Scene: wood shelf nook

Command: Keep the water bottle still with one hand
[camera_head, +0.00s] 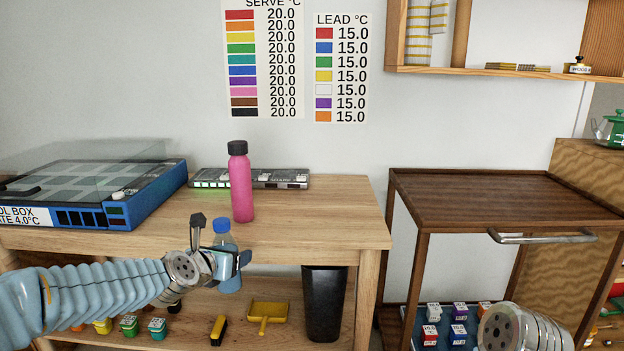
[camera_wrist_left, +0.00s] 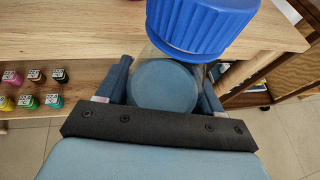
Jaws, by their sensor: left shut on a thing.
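A clear water bottle with a blue cap (camera_head: 222,226) is held upright at the front edge of the wooden table. My left gripper (camera_head: 226,262) is shut around the bottle's body. In the left wrist view the blue cap (camera_wrist_left: 203,22) fills the top, with the clear bottle body (camera_wrist_left: 150,62) between the two fingers (camera_wrist_left: 163,95). A taller pink bottle with a dark cap (camera_head: 241,185) stands on the table behind it. My right arm shows at the lower right of the head view, but its fingers are not visible.
A blue cool box (camera_head: 150,200) stands at the table's left, and a grey device with green lights (camera_head: 270,180) at its back. A black bin (camera_head: 325,305), a yellow dustpan (camera_head: 267,312) and small coloured blocks sit below. A dark wooden cart (camera_head: 500,198) stands right.

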